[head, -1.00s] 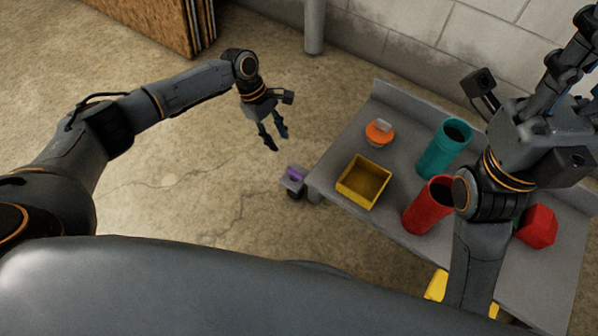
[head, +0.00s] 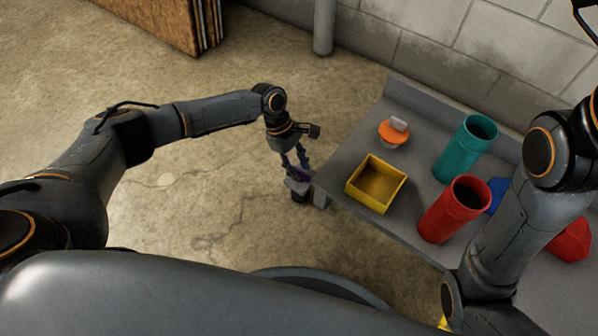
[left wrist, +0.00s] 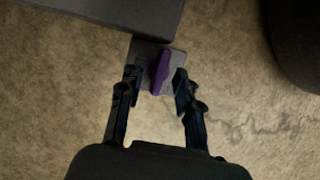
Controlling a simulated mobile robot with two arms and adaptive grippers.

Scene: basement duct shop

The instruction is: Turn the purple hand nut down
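The purple hand nut (left wrist: 160,72) sits on a small grey bracket (left wrist: 148,52) at the bench's near left corner. In the left wrist view it lies between the fingertips of my left gripper (left wrist: 157,85), with a gap visible on the right and a narrower one on the left. In the head view my left gripper (head: 296,170) points down onto the nut (head: 298,174), and its fingers partly hide it. The left gripper is open. My right gripper is out of the head view; only that arm shows at the right.
The grey bench (head: 345,148) carries a yellow bin (head: 400,185), an orange piece with a grey tab (head: 394,132), a teal cylinder (head: 462,155), a red cylinder (head: 440,215), a blue item (head: 496,192) and a red block (head: 572,240). Open floor lies left of the bench.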

